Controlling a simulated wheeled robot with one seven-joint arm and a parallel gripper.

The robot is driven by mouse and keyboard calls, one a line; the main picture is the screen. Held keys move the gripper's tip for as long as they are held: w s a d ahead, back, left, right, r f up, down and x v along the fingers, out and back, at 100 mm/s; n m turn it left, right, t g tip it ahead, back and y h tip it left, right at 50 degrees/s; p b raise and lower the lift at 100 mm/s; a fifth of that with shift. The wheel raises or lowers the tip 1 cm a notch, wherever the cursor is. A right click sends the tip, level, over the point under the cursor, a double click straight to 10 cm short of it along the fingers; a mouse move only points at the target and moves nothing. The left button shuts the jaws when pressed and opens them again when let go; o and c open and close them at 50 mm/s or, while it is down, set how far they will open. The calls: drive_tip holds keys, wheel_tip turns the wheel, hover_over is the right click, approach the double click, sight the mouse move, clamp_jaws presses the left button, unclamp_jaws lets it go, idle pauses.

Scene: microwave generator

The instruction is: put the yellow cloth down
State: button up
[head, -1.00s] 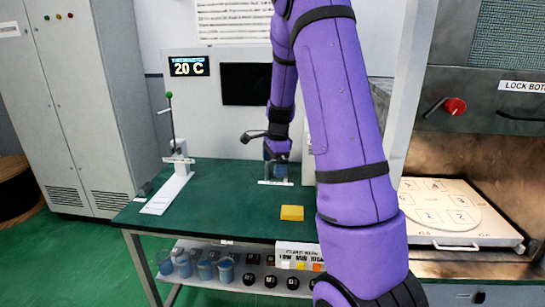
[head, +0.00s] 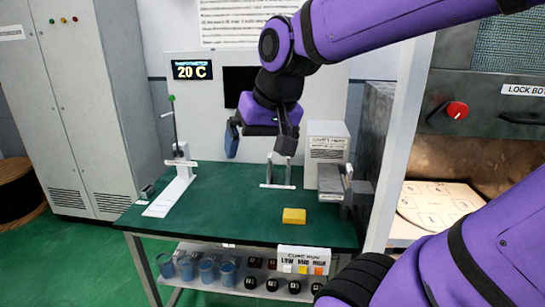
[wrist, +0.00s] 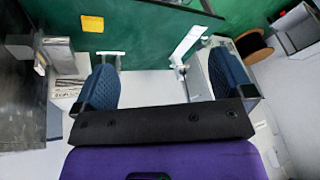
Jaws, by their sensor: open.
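The yellow cloth (head: 293,216) lies as a small folded block on the green table (head: 230,200), near its front edge. It also shows in the wrist view (wrist: 92,24), at the upper left, beyond the fingers. My gripper (head: 260,148) is open and empty, raised above the back part of the table. It is apart from the cloth, up and to its left in the head view. In the wrist view both blue finger pads (wrist: 160,88) stand wide apart with nothing between them.
A white lever stand (head: 178,180) is on the table's left and a small metal frame (head: 278,172) at the back. A grey box device (head: 328,160) stands at the back right. Blue cups (head: 207,268) sit on the lower shelf. The table's middle left is clear.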

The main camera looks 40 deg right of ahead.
drive_tip(key=s+a+n, duration=0.2)
drive_tip(key=s+n, duration=0.1)
drive_tip(key=s, duration=0.3)
drive_tip(key=shift+n+t, duration=0.3)
drive_tip(key=shift+n, duration=0.1)
drive_tip(key=shift+w, duration=0.15)
idle(0.8)
